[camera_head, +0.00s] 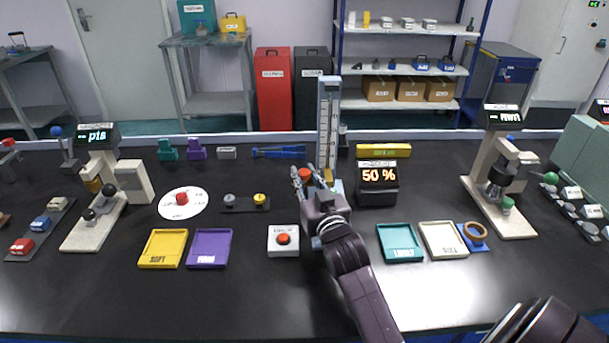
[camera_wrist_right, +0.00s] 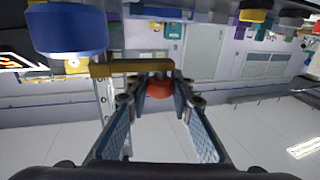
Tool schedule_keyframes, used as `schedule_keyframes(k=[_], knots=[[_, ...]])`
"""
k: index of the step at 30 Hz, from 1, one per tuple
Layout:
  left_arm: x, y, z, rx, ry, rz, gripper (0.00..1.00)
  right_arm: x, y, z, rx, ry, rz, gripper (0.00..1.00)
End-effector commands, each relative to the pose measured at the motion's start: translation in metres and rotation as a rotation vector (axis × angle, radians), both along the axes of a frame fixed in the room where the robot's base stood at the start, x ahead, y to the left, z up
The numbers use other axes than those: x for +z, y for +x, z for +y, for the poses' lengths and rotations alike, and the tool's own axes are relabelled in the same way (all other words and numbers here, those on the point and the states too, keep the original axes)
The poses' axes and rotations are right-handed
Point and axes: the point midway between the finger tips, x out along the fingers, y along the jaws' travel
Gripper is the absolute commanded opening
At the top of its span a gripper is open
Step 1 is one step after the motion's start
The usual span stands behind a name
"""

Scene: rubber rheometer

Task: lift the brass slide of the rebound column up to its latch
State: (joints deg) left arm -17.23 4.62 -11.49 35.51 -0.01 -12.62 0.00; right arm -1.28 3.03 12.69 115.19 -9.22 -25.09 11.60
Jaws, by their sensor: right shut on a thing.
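The rebound column (camera_head: 328,115) stands upright at the back of the bench, a tall grey post with a scale. Its brass slide (camera_head: 328,177) is low on the post, partly hidden by my right gripper. In the right wrist view the slide shows as a brass bar (camera_wrist_right: 130,67) with a red knob (camera_wrist_right: 160,87) at its end. My right gripper (camera_head: 302,178) is at the column's lower part, shut on the red knob between its fingertips; the knob also shows in the head view (camera_head: 306,173). The latch cannot be made out. My left gripper is not in view.
A display reading 50 % (camera_head: 378,182) stands just right of the column. A white box with a red button (camera_head: 283,241) is in front, left of my right arm. Teal (camera_head: 400,256) and cream (camera_head: 443,256) trays lie to the right.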

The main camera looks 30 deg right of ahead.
Motion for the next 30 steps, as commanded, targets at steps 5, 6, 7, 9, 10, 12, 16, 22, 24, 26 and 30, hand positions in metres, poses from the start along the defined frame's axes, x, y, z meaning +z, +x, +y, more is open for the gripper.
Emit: schedule_keyframes(k=[5,6,7,9,10,12,16,22,24,26,30], knots=[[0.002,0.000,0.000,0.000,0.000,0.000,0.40,0.002,0.000,0.000,0.000,0.001,0.001,0.00],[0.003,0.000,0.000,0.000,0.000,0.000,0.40,0.003,0.000,0.000,0.000,0.001,0.001,0.00],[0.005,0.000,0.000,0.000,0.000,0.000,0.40,0.004,0.000,0.000,0.000,0.001,0.001,0.00],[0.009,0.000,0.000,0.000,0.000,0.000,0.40,0.009,0.000,0.000,0.000,0.001,0.001,0.00],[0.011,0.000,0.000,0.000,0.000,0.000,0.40,0.011,0.000,0.000,0.000,0.001,0.001,0.00],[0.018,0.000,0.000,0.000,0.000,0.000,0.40,0.018,0.000,0.000,0.000,0.001,0.001,0.00],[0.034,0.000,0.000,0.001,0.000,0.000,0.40,0.034,0.000,0.000,0.000,0.001,0.001,0.00],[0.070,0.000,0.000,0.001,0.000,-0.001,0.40,0.071,0.000,0.000,0.000,0.001,0.001,0.00],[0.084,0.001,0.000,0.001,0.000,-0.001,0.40,0.086,0.000,0.000,0.000,0.001,0.001,0.00],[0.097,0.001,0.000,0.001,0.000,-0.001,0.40,0.099,0.000,0.000,0.000,0.001,0.001,0.00],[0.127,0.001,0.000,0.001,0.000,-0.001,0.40,0.131,0.000,0.000,0.000,0.002,0.000,0.00]])
